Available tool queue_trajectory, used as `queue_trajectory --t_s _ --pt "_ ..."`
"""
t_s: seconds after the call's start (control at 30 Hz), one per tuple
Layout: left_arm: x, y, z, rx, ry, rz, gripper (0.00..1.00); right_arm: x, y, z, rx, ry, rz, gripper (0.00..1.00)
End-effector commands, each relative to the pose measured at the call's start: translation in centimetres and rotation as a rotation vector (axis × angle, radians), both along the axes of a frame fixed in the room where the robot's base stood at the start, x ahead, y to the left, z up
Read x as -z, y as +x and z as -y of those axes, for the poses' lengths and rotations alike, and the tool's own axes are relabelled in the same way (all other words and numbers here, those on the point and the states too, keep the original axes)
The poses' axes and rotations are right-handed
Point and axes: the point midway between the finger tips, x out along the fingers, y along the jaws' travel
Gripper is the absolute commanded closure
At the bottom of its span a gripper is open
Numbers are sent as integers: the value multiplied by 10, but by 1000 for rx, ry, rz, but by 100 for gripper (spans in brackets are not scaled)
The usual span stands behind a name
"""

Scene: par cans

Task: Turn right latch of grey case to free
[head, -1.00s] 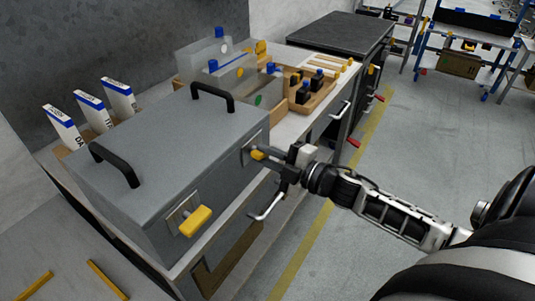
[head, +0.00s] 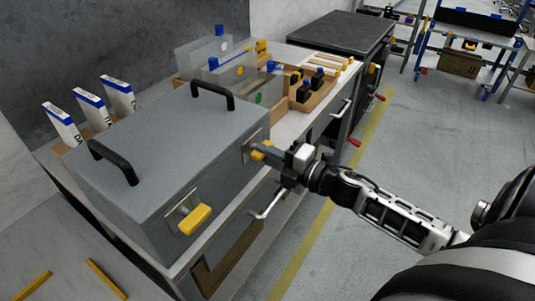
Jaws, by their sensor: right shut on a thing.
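The grey case (head: 175,150) sits on the workbench with its lid down and two black handles on top. Its left yellow latch (head: 195,219) shows clearly on the front, standing out from its metal plate. How far the latch is turned is hard to tell. My left gripper is not in view.
Behind the case are white-and-blue cartons (head: 92,109), clear bins (head: 228,75) and a wooden tray (head: 318,97) with dark bottles. A bench door handle (head: 266,207) juts out below my right gripper. The floor to the right is open.

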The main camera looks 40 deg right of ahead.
Motion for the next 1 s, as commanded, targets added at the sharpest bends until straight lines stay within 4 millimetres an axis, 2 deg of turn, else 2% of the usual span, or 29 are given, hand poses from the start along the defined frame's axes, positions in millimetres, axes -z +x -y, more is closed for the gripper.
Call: queue_trajectory --t_s 0.2,0.23,0.3,0.67,0.87,1.0 --pt "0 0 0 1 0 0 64 1 0 0 -1 -5 1 100" --pt "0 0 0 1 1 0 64 1 0 0 -1 -5 1 77" --pt "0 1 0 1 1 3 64 1 0 0 -1 -4 1 64" --pt "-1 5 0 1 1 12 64 2 -5 2 0 -2 -2 64" --pt "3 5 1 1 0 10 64 3 -33 13 1 -1 -5 64" --pt "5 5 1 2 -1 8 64 4 -63 25 2 -1 -6 64"
